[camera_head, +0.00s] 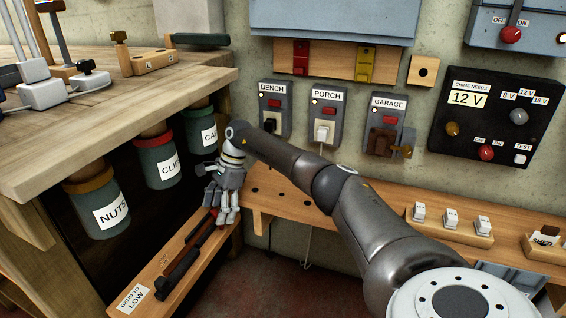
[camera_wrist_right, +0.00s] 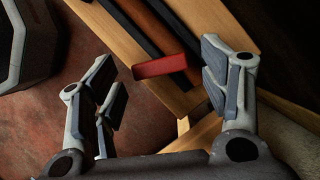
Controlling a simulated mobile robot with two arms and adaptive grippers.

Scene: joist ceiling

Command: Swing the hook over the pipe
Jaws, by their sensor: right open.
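I cannot make out a hook or a pipe for certain in either view. My right gripper (camera_head: 226,208) points down beside the low wooden shelf under the workbench, its wrist in front of the jars. In the right wrist view the same gripper (camera_wrist_right: 162,82) is open, its two finger pads wide apart with nothing held. Between and beyond the pads lies a red piece (camera_wrist_right: 162,67) at the end of a dark bar (camera_wrist_right: 140,28) on the wooden board. In the head view the dark bars (camera_head: 183,272) lie along the shelf (camera_head: 150,278). My left gripper is out of view.
Jars labelled NUTS (camera_head: 103,208) and CLIPS (camera_head: 158,165) hang under the workbench (camera_head: 120,95). Switch boxes (camera_head: 327,112) and a chime panel (camera_head: 493,125) are on the wall. A wooden ledge (camera_head: 300,200) runs below them. Reddish floor (camera_head: 260,285) is clear in front.

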